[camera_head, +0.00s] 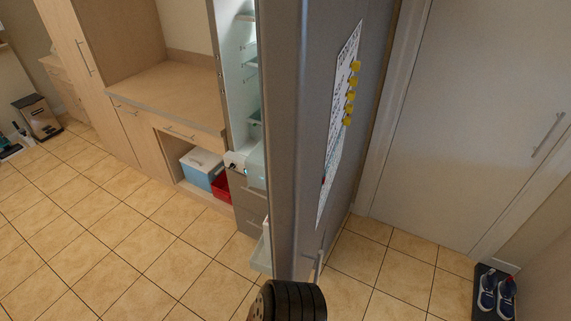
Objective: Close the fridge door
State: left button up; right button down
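The grey fridge door (310,120) stands open in the middle of the head view, seen nearly edge-on and tall. Its right-hand face carries a white sheet and a slim vertical handle (319,266) near the bottom. Left of the door's edge, the lit fridge interior (238,60) shows shelves, with grey drawers (247,200) below. A black ribbed part, apparently mine, shows at the bottom edge just below the door. I cannot tell which arm it belongs to, and no gripper fingers show. The door hides much of the interior.
A wooden counter (165,90) stands left of the fridge, with a blue box (200,168) and a red box (221,186) beneath. A white room door (470,120) is at right. Shoes on a dark mat (482,300) lie at lower right. Tiled floor at left is clear.

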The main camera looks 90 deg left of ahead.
aim_at(306, 49)
jog(key=u, duration=2.1)
